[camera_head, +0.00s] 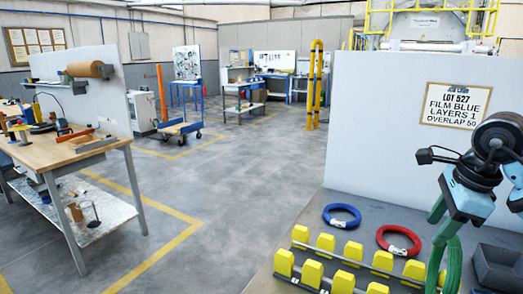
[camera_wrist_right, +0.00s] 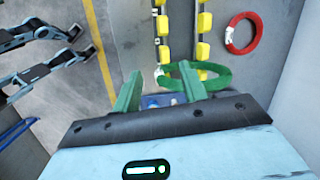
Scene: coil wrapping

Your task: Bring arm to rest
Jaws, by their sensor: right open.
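My right gripper (camera_head: 443,218) is at the right of the head view, its green fingers open and pointing down. A green coil (camera_head: 453,264) is just below the fingers, standing steeply at the right end of the yellow-block rack (camera_head: 351,252). In the right wrist view the green coil (camera_wrist_right: 222,82) shows beyond and partly behind the open fingers (camera_wrist_right: 160,75). Whether a finger touches it I cannot tell. My left gripper is not in the head view.
A blue coil (camera_head: 342,216) and a red coil (camera_head: 399,241) lie flat on the grey bench. A dark grey bin (camera_head: 497,267) stands right of the green coil. A white panel with a sign (camera_head: 456,105) rises behind.

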